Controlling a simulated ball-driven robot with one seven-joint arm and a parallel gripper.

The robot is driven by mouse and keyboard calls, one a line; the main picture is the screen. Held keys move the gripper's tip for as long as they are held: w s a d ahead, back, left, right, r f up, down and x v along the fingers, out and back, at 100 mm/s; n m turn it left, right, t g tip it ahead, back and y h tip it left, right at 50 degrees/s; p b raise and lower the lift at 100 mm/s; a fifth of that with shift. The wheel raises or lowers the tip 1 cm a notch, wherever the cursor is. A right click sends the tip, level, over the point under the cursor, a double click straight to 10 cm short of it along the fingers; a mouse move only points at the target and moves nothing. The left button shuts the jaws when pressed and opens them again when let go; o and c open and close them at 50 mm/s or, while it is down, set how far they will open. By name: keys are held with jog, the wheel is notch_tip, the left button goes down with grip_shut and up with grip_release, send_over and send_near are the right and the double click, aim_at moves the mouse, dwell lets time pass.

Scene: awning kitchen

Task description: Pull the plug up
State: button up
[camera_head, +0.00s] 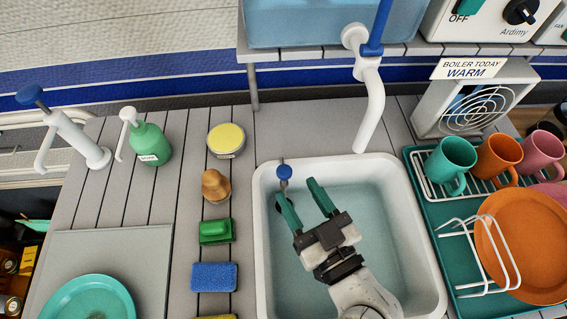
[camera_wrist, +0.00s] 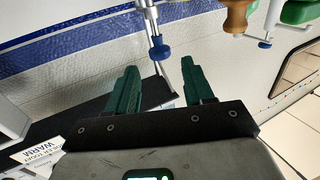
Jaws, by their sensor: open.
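A blue round knob (camera_head: 284,172) on a thin stem stands at the back left of the sink (camera_head: 405,215). I take it for the plug's handle; the plug itself is not clear to see. My gripper (camera_head: 296,190) is over the sink with its two green fingers open and empty, pointing toward the back wall. The knob is just beyond the fingertips, nearer the left finger. In the wrist view the blue knob (camera_wrist: 160,50) shows between and beyond the open fingers of my gripper (camera_wrist: 159,66), apart from them.
A white tap spout (camera_head: 371,105) hangs over the sink's back right. A teal dish rack (camera_head: 446,245) with mugs and plates is at right.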

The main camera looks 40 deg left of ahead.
aim_at(285, 170)
jog(key=p+x, duration=0.1)
jog(key=x, duration=0.5)
jog(key=shift+a, duration=0.25)
jog(key=shift+c, duration=0.5)
grip_shut()
jog(key=shift+r, duration=0.1)
